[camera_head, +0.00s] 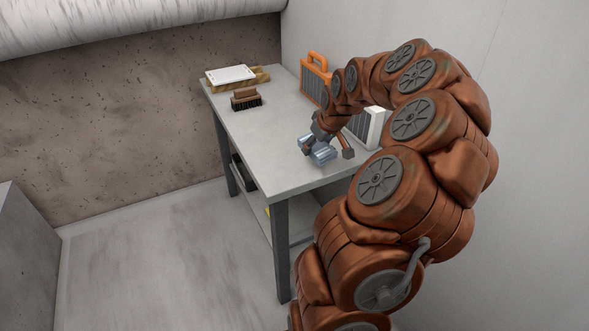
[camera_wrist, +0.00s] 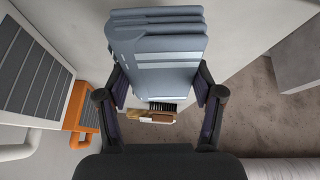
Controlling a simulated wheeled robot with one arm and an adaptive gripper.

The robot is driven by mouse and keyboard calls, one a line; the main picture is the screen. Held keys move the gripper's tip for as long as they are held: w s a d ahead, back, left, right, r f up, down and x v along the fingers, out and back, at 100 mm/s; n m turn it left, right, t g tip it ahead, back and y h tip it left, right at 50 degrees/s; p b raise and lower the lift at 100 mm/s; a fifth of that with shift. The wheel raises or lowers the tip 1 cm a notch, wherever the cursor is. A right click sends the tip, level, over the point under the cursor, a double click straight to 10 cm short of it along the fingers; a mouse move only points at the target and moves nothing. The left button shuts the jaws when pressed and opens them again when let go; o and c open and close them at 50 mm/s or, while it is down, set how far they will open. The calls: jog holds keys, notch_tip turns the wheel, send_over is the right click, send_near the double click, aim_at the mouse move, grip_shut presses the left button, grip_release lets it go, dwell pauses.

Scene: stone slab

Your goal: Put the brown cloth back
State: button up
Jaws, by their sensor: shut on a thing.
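No brown cloth shows in either view. My gripper (camera_head: 316,138) is shut on a blue-grey folded cloth (camera_head: 322,155) over the near part of the grey table (camera_head: 270,143). In the wrist view the cloth (camera_wrist: 160,45) is a thick stack of folds, gripped between the two dark fingers (camera_wrist: 158,82). I cannot tell whether the cloth touches the tabletop.
A brown-handled tool (camera_head: 347,148) is close right of my gripper. A grey-and-white box (camera_head: 374,128) and an orange case (camera_head: 314,80) stand along the wall. A brush (camera_head: 246,100) and a wooden tray (camera_head: 262,76) are farther back. The table's left middle is clear.

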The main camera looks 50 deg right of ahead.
jog(key=s+d+f+m, duration=0.2)
jog(key=s, duration=0.7)
jog(key=p, duration=0.3)
send_over(292, 162)
jog(key=s, duration=0.1)
jog(key=shift+s+a+f+g+y, duration=0.15)
jog(key=shift+a+f+g+y, duration=0.15)
jog(key=shift+f+g, duration=0.15)
notch_tip(292, 162, down, 4)
jog(key=shift+r+p, duration=0.15)
jog(key=shift+p, duration=0.35)
jog(key=o, duration=1.1)
jog(key=shift+s+r, duration=0.1)
jog(key=shift+r, duration=0.05)
